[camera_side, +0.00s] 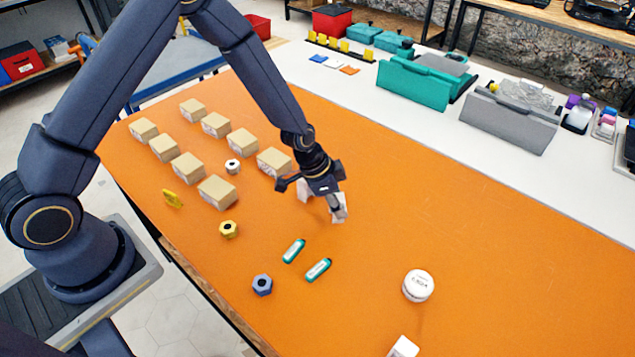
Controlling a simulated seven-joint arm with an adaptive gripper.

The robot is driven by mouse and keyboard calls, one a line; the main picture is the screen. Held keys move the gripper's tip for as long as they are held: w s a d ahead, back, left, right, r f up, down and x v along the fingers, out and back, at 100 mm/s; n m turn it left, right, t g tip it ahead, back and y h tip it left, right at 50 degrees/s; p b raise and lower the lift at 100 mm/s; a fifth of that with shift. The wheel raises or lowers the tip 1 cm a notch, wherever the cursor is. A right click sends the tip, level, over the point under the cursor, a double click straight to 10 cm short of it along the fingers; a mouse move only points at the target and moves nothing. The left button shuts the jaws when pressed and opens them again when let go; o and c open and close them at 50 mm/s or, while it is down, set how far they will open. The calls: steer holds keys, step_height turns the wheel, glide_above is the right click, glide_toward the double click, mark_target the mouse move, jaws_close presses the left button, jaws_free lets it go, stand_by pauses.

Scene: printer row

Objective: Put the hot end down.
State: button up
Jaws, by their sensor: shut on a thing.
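My gripper (336,210) is over the orange table top (455,225), near the middle of the picture, pointing down and right of the tan boxes. It is shut on the hot end, a small greyish piece mostly hidden between the pale fingers. I cannot make out its outline. I also cannot tell whether it touches the table.
Several tan boxes (218,191) stand left of my gripper. Two teal pieces (318,270), a blue nut-shaped part (262,285) and a yellow one (228,229) lie nearer. A white round tub (418,285) stands at right. The table's right middle is clear.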

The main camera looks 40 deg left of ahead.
steer(key=o, duration=1.2)
steer(key=shift+a+r, duration=0.1)
steer(key=shift+r, duration=0.45)
steer(key=s+a+r+n+t+y, duration=0.15)
steer(key=s+a+r, duration=0.3)
steer(key=r, duration=0.45)
steer(key=s+a+r+n+y, duration=0.1)
steer(key=s+a+r+n, duration=0.15)
steer(key=s+r, duration=0.4)
steer(key=s+a+r+n+y, duration=0.1)
steer(key=s+a+r, duration=0.25)
steer(key=r, duration=0.75)
steer(key=s+a+r+n, duration=0.1)
steer(key=s, duration=0.2)
steer(key=s+a+r+n, duration=0.1)
steer(key=s, duration=0.2)
steer(key=s+a+r+n+t, duration=0.1)
steer(key=s+n, duration=0.1)
steer(key=s, duration=0.1)
steer(key=shift+s+a+r, duration=0.15)
steer(key=shift+s+r, duration=0.1)
steer(key=shift+r, duration=0.1)
